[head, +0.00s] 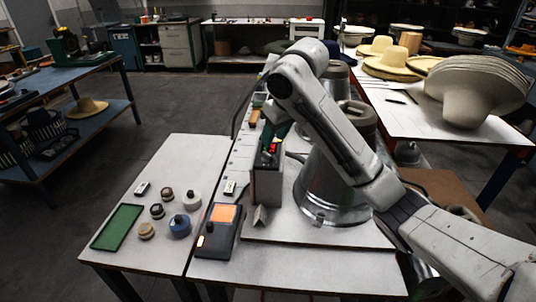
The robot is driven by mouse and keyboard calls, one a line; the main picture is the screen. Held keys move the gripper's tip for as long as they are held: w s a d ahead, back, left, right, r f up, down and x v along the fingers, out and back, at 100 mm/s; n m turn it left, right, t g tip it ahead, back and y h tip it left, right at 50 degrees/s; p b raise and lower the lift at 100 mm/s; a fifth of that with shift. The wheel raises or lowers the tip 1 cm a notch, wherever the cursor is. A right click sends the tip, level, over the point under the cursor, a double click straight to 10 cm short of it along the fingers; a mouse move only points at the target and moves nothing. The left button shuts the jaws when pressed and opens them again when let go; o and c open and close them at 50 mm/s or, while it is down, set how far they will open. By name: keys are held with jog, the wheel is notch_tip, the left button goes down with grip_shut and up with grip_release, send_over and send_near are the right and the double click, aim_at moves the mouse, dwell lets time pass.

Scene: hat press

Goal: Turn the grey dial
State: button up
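A grey control box (267,184) with a small red lit display stands on the bench left of the large metal press. No grey dial can be made out for certain; the top of this box is small and partly covered by my arm's end. My gripper (269,138) points down at the top of the box, close to the red display. Its fingers are dark and too small to tell whether they are open or touching anything.
A dark device with an orange screen (223,214) stands in front of the box. On the left table are a green mat (118,227), a blue round piece (180,226) and several small knobbed pieces. The conical metal press (326,196) stands close on the right. Stacked hats (474,85) lie behind.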

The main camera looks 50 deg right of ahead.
aim_at(267, 153)
jog(key=x, duration=0.7)
jog(key=shift+c, duration=0.2)
grip_shut()
